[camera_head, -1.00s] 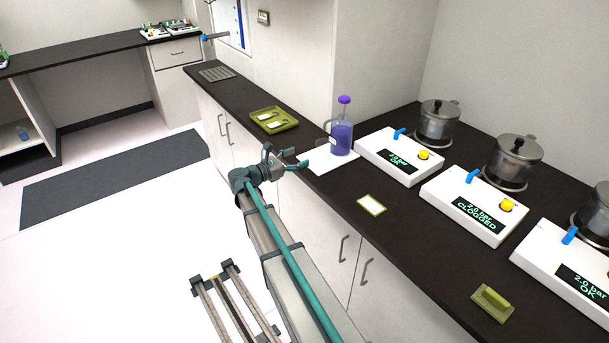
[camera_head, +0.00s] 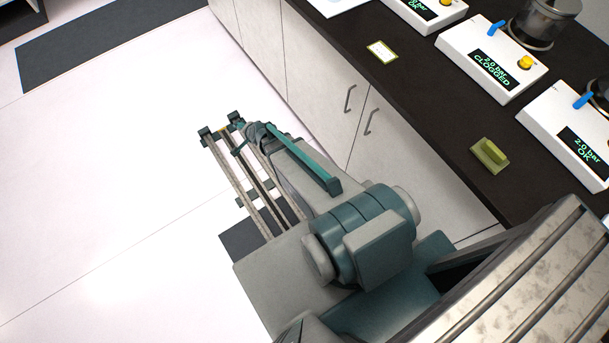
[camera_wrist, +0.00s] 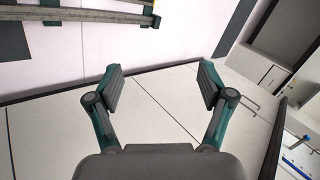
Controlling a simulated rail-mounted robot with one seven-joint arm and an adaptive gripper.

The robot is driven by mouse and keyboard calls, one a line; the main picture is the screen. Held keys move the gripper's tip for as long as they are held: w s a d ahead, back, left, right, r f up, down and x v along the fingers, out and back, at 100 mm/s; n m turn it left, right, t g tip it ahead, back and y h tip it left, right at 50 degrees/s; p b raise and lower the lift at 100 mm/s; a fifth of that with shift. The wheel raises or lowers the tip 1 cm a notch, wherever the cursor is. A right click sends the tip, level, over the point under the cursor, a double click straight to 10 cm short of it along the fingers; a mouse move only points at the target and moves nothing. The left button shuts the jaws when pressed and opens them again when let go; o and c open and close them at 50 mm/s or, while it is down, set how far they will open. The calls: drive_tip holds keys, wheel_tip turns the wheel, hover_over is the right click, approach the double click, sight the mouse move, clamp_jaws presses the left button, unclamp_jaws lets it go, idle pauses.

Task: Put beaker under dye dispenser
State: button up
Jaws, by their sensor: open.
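My gripper (camera_wrist: 162,82) is open in the wrist view, with its two fingers spread apart and nothing between them. In the head view my arm hangs over the floor beside the counter, and its fingers are hard to make out there. No beaker can be made out in either current view. No dye dispenser can be made out in them either. The corner of a white sheet (camera_head: 335,6) shows on the counter at the top edge of the head view.
The dark counter (camera_head: 420,110) holds white pressure units, one reading CLOGGED (camera_head: 490,65), a metal pot (camera_head: 540,22), a small framed card (camera_head: 382,51) and a green block (camera_head: 489,155). White cabinet doors (camera_head: 310,75) face the open floor (camera_head: 110,150). A dark mat (camera_head: 120,35) lies beyond.

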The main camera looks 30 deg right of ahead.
drive_tip(key=s+a+f+n+g+y, duration=0.1)
drive_tip(key=s+a+f+n+g, duration=0.15)
drive_tip(key=s, duration=0.55)
drive_tip(key=s+a+f+n+g, duration=0.1)
drive_tip(key=s+f+n+g, duration=0.25)
drive_tip(key=s, duration=0.35)
drive_tip(key=s+d+n+g+h, duration=0.2)
drive_tip(key=s+n+g, duration=0.5)
drive_tip(key=s, duration=2)
drive_tip(key=shift+d+n+g, duration=0.4)
drive_tip(key=shift+d+g, duration=0.1)
drive_tip(key=shift+g, duration=0.4)
